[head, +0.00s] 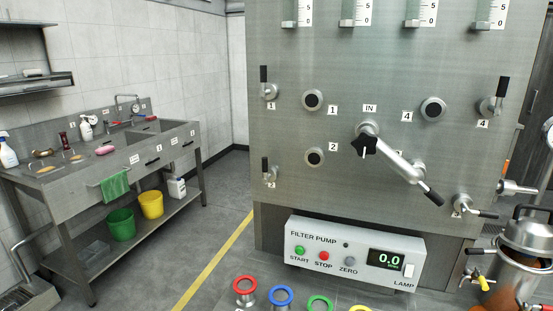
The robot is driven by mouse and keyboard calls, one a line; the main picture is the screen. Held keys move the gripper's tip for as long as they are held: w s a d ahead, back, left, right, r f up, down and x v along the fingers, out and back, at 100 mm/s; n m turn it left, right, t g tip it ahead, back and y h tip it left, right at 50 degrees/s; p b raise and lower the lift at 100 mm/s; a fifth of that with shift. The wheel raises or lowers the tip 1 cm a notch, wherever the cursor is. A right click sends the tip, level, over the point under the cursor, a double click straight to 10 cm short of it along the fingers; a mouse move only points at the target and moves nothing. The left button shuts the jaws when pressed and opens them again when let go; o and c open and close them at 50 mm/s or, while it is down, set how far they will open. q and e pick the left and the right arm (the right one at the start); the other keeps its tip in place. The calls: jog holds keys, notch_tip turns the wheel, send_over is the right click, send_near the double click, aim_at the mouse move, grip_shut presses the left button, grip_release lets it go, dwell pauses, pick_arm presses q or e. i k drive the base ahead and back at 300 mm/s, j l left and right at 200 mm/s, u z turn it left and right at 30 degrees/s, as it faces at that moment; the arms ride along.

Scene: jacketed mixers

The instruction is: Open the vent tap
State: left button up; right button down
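No tap in view carries a label I can read as vent. A steel vessel with a domed lid (527,234) stands at the lower right, cut by the frame edge. A small tap with a yellow handle (479,280) sits on its left side. The steel panel (380,75) bears black-handled lever taps: one marked 1 (267,88), one marked 2 (267,172), one marked 4 (495,100) and one lower right (468,207). A black star knob (364,145) and a long angled black-tipped lever (405,170) sit below the IN label. Neither of my grippers shows.
A filter pump box (353,254) with buttons and a 0.0 display sits below the panel. Coloured rings (281,296) stand at the bottom edge. A sink bench (100,172) with bottles and buckets is at left. Open floor with a yellow line (213,262) lies between.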

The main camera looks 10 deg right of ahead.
aim_at(483, 282)
jog(key=z, duration=1.65)
jog(key=l, duration=0.45)
jog(key=i+l+z, duration=0.15)
jog(key=l, duration=0.3)
